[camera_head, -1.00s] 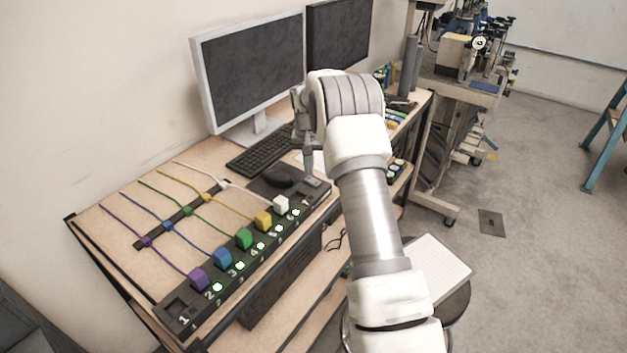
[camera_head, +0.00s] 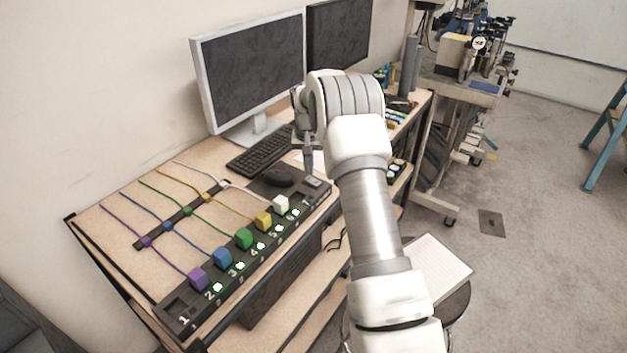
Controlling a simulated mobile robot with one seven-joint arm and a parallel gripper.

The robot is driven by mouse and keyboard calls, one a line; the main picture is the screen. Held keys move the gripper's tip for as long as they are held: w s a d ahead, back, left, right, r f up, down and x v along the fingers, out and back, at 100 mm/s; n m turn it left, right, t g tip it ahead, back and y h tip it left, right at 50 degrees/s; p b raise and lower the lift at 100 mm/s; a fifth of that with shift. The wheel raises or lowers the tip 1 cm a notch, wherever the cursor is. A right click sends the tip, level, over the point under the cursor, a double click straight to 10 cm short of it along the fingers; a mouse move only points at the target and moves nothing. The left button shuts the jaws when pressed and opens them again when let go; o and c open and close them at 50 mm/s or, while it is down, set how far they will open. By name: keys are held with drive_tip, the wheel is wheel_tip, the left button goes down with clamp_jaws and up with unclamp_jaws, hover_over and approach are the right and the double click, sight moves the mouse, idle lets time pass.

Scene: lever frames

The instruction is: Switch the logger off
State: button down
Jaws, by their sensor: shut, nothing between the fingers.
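A long dark power strip (camera_head: 187,318) with numbered positions lies along the desk's front edge. Purple (camera_head: 198,279), blue (camera_head: 222,257), green (camera_head: 243,238), yellow (camera_head: 264,221) and white (camera_head: 281,204) plugs sit in it, with cables running back across the desk. Green-white lights glow beside these plugs. The near end position, marked 1, is empty. A small grey piece (camera_head: 313,183) sits at the far end. No label shows which item is the logger. My gripper (camera_head: 308,168) is shut and empty, pointing down just above the strip's far end. My arm hides some desk behind it.
A monitor (camera_head: 250,68), keyboard (camera_head: 262,150) and mouse (camera_head: 279,176) stand behind the strip. A dark bar (camera_head: 178,218) crosses the cables. A stool (camera_head: 452,305) with a white pad (camera_head: 438,268) stands right of the desk. Open floor lies further right.

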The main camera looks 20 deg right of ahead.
drive_tip(key=shift+f+b, duration=0.55)
drive_tip(key=shift+f, duration=0.35)
idle(0.4)
drive_tip(key=shift+r, duration=0.15)
drive_tip(key=shift+r+p, duration=1.95)
drive_tip(key=shift+r, duration=1.45)
drive_tip(key=shift+r, duration=0.1)
wheel_tip(320, 180, up, 11)
drive_tip(key=n, duration=0.1)
hover_over(309, 178)
drive_tip(key=s+a, duration=0.4)
drive_tip(key=s, duration=0.2)
drive_tip(key=s+a+r+n+t, duration=0.15)
drive_tip(key=s+a+r, duration=0.25)
drive_tip(key=s+r, duration=0.6)
drive_tip(key=s+a+n+t, duration=0.1)
drive_tip(key=s+a, duration=0.1)
drive_tip(key=s, duration=1.1)
drive_tip(key=s+a+n+t, duration=0.1)
drive_tip(key=s+a, duration=0.2)
drive_tip(key=s, duration=1)
drive_tip(key=shift+a+f+n+y, duration=0.25)
drive_tip(key=shift+n+y, duration=0.1)
drive_tip(key=shift+y, duration=0.05)
